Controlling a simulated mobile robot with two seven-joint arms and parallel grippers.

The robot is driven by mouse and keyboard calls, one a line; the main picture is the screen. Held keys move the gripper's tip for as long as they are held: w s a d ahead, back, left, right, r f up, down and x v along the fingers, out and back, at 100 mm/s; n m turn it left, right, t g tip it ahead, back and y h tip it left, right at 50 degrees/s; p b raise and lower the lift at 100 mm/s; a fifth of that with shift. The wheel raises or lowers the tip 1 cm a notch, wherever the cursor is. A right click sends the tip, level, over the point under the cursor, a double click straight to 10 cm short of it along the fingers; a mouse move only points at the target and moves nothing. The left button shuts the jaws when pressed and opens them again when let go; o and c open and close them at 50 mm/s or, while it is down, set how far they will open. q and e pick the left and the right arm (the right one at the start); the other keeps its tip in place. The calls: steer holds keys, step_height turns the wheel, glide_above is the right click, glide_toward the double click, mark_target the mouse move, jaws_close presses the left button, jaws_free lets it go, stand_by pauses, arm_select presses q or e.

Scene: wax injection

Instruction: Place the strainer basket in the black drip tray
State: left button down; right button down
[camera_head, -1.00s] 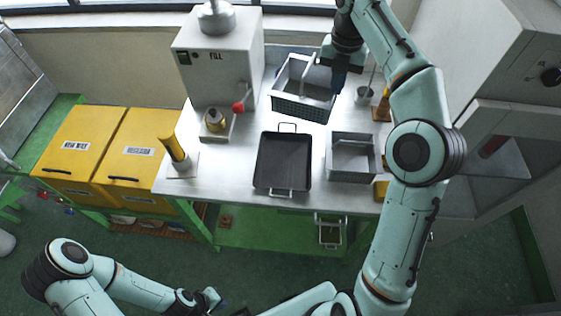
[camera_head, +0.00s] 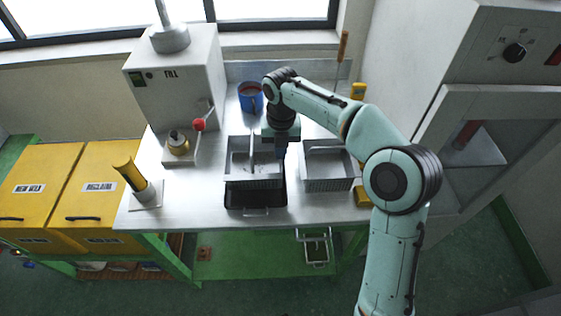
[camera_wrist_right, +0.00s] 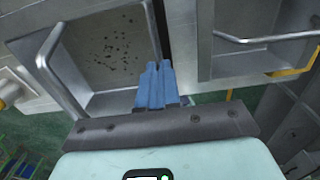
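The strainer basket (camera_head: 239,184), a grey metal box with a bar handle, is over the back part of the black drip tray (camera_head: 262,197). The front of the tray shows below the basket; the rest is hidden. I cannot tell whether the basket touches the tray's bottom. My right gripper (camera_head: 281,152) points down at the basket's right wall. In the right wrist view its blue fingers (camera_wrist_right: 155,82) are close together at the wall of the basket, whose perforated floor (camera_wrist_right: 108,48) shows at left. The gripper appears shut on that wall. My left gripper is out of view.
A second grey bin (camera_head: 328,184) with a handle stands close on the right of the basket. A blue pot (camera_head: 250,97) is behind. The wax machine (camera_head: 180,85), with a red-knobbed lever, and a yellow cylinder (camera_head: 131,174) stand left. The front-left steel table (camera_head: 195,205) is clear.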

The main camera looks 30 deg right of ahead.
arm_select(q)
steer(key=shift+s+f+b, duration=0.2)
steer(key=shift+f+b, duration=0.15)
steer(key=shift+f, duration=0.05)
arm_select(e)
steer(key=shift+f, duration=2.1)
steer(key=shift+f, duration=0.1)
steer(key=c, duration=1.4)
jaws_free()
steer(key=shift+f, duration=0.1)
steer(key=shift+o, duration=0.2)
